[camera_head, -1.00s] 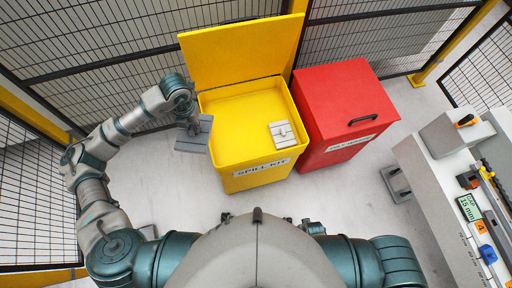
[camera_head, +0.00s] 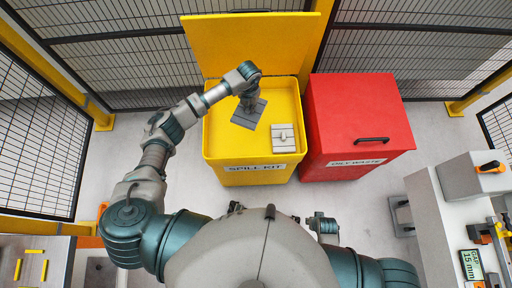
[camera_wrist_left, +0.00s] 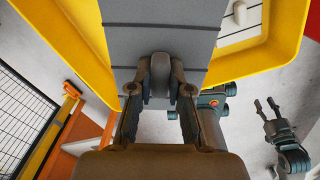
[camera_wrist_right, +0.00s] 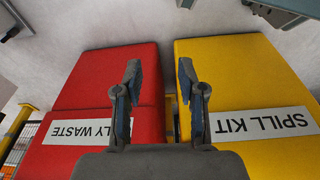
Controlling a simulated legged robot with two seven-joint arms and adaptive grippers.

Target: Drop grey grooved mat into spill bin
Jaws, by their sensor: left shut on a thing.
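The grey grooved mat (camera_head: 248,113) hangs from my left gripper (camera_head: 250,98) over the left part of the open yellow spill bin (camera_head: 218,153). In the left wrist view the fingers of my left gripper (camera_wrist_left: 160,88) are shut on a raised grip of the mat (camera_wrist_left: 160,33), with the yellow bin rim (camera_wrist_left: 85,50) around it. Another light grey grooved piece (camera_head: 283,138) lies inside the bin at the right. My right gripper (camera_wrist_right: 160,85) is open and empty in the right wrist view, facing the bins from outside.
A red closed oily waste bin (camera_head: 350,115) stands right beside the spill bin. The spill bin's yellow lid (camera_head: 245,45) is raised at the back. A workbench (camera_head: 440,225) is at the right. Wire fencing surrounds the area.

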